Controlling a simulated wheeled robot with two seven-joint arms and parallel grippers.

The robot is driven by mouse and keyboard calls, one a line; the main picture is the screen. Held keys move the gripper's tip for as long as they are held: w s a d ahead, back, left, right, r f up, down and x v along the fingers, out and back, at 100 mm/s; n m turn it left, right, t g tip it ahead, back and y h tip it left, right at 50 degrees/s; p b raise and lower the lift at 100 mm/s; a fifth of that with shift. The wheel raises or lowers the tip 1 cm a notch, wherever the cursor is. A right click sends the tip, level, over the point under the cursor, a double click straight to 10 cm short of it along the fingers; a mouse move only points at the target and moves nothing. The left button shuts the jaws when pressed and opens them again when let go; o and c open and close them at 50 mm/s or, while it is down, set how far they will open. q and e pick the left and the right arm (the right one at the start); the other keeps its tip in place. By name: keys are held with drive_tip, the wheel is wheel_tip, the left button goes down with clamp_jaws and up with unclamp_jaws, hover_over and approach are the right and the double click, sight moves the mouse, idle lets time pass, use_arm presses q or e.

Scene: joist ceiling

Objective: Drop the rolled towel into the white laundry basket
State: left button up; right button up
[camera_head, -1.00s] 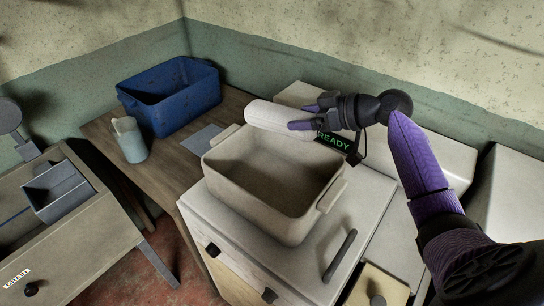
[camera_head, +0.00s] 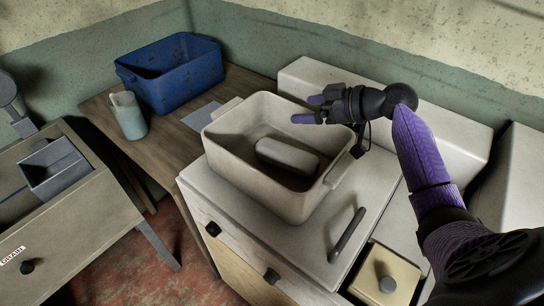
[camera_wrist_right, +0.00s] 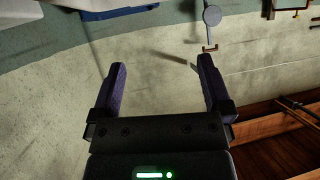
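The rolled towel (camera_head: 287,156) is a pale, rounded roll. It lies inside the white laundry basket (camera_head: 250,179), on its floor near the far right side. The basket is an off-white open tub with side handles, standing upright on a white cabinet top. My right gripper (camera_head: 306,109) is above the basket's far right rim, apart from the towel. Its purple fingers are spread and empty, as the right wrist view (camera_wrist_right: 160,85) also shows. My left gripper is not in view.
A blue bin (camera_head: 172,81) and a pale jug (camera_head: 128,116) stand on the wooden table (camera_head: 171,154) to the left. A grey drawer unit (camera_head: 71,213) is at the far left. A cream box with a knob (camera_head: 384,275) sits at the front right.

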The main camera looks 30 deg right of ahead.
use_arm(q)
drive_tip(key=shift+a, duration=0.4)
use_arm(e)
drive_tip(key=v, duration=1)
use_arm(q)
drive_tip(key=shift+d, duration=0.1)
